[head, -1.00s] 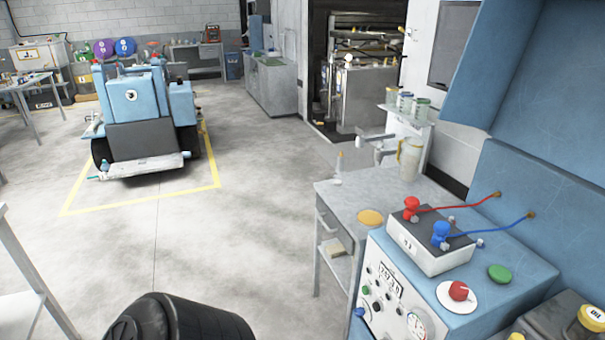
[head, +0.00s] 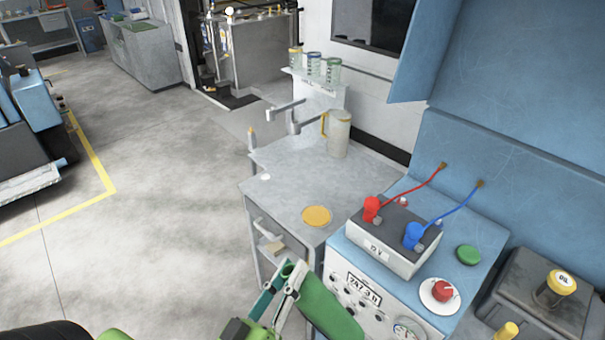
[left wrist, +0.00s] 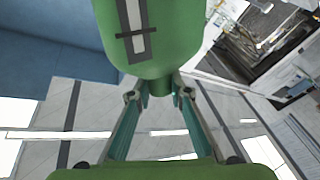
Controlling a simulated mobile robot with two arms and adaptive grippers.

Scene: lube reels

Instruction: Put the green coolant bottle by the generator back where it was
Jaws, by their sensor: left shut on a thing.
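The green coolant bottle (head: 325,306) is tilted in front of the blue machine with a display and gauge panel (head: 468,268), which looks like the generator. My left gripper (head: 288,276) is shut on the bottle, at its narrow neck. In the left wrist view the bottle (left wrist: 150,38) fills the top middle, and the gripper fingers (left wrist: 160,97) close around the neck end. My right gripper is not in view.
A battery box (head: 398,248) with red and blue clamps sits on the machine, with a green disc (head: 467,255) beside it. A grey bench (head: 300,180) holds a jug (head: 339,135) and a yellow disc (head: 316,216). A black container with a yellow cap (head: 562,282) stands right. Open floor lies left.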

